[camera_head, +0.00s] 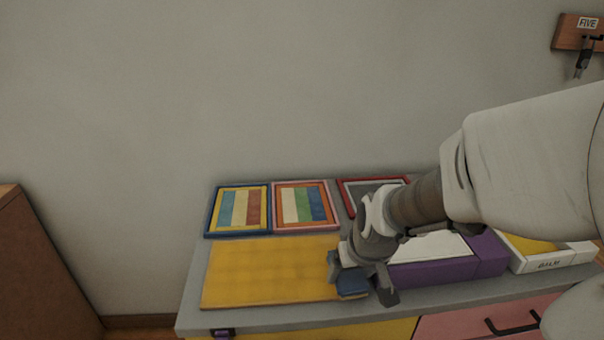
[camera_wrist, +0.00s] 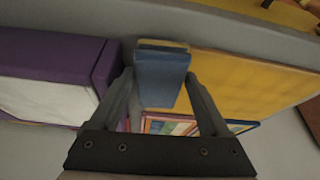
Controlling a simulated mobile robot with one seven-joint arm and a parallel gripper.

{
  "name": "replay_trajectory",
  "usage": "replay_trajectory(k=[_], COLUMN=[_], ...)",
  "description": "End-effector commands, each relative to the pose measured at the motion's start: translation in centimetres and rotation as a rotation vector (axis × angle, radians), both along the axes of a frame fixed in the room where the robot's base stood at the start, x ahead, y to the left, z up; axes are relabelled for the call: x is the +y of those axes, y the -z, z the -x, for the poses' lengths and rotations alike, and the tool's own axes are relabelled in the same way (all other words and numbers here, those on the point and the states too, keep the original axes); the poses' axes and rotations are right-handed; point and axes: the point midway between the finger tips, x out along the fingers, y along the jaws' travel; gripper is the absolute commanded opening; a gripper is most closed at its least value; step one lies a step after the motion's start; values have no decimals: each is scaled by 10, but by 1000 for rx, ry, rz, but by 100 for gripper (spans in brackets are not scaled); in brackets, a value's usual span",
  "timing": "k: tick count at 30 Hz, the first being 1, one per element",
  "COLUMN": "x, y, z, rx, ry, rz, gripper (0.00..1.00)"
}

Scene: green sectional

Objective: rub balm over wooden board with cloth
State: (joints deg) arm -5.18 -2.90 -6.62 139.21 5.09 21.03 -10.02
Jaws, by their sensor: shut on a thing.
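The wooden board (camera_head: 262,272) is a flat yellow panel lying on the left part of the grey bench top; it also shows at the right in the wrist view (camera_wrist: 240,80). My gripper (camera_head: 360,284) is at the board's right end, shut on a folded blue cloth (camera_head: 350,287). In the wrist view the cloth (camera_wrist: 162,78) sits between the two fingers, with a thin yellow strip along its far edge. The cloth is over or against the board's right edge; I cannot tell whether it touches. A white box labelled BALM (camera_head: 549,265), yellow inside, stands at the far right.
A purple tray (camera_head: 435,272) with a white inside stands just right of my gripper. Two striped framed panels (camera_head: 238,210) and a red-framed one (camera_head: 372,182) lie behind, near the wall. My arm covers part of the bench's right side. Pink and yellow drawers (camera_head: 470,325) are below.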

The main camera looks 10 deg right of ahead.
Motion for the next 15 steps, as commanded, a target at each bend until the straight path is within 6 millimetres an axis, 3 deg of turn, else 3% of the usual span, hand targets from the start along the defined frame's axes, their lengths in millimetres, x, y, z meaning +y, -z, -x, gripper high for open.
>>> replay_trajectory(k=[15], x=[0], y=[-51], z=[0], rx=[1], ry=[0], rz=[-1], gripper=[18])
